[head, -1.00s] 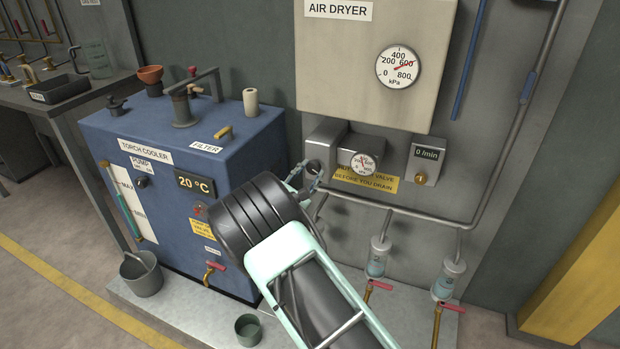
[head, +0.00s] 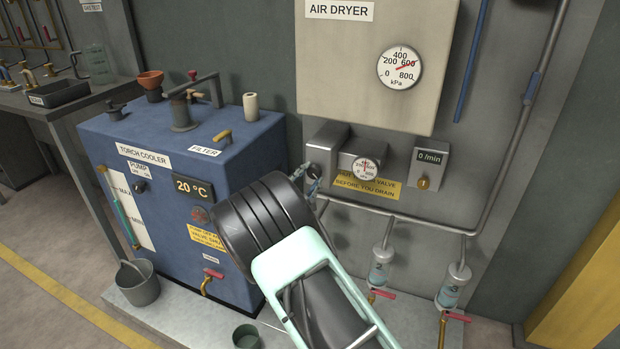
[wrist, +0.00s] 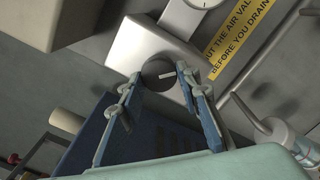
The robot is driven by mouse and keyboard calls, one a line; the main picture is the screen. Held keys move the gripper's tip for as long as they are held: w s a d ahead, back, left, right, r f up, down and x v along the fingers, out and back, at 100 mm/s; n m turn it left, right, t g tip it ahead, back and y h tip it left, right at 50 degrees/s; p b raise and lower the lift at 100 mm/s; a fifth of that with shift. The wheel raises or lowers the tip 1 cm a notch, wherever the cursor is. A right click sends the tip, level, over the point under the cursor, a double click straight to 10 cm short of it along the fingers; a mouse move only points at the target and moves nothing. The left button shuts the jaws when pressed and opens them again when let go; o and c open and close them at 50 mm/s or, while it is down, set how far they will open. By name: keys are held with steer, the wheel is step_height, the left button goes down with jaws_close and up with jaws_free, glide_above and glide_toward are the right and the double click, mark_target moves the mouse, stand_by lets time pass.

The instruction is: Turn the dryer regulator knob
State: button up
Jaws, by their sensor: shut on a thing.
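The dryer regulator is a grey metal block (head: 328,142) on the wall below the AIR DRYER panel. Its round dark knob (wrist: 158,74) has a white mark, which lies nearly level in the wrist view. My gripper (wrist: 159,80) has one blue finger on each side of the knob and is shut on it. In the head view my gripper (head: 310,178) is at the block's front, and my own wrist and fingers hide most of the knob. A small round gauge (head: 366,169) is mounted to the right of the block.
The large kPa gauge (head: 400,68) points near 600. A yellow warning label (head: 365,187) sits below the small gauge. The blue torch cooler (head: 130,135) stands close on the left. A grey pipe (head: 410,216) runs beneath, with drain bowls (head: 380,275) hanging from it.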

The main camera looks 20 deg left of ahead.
steer(key=o, duration=1.1)
steer(key=s, duration=0.4)
steer(key=s+a, duration=0.1)
steer(key=s, duration=0.7)
steer(key=shift+a, duration=0.35)
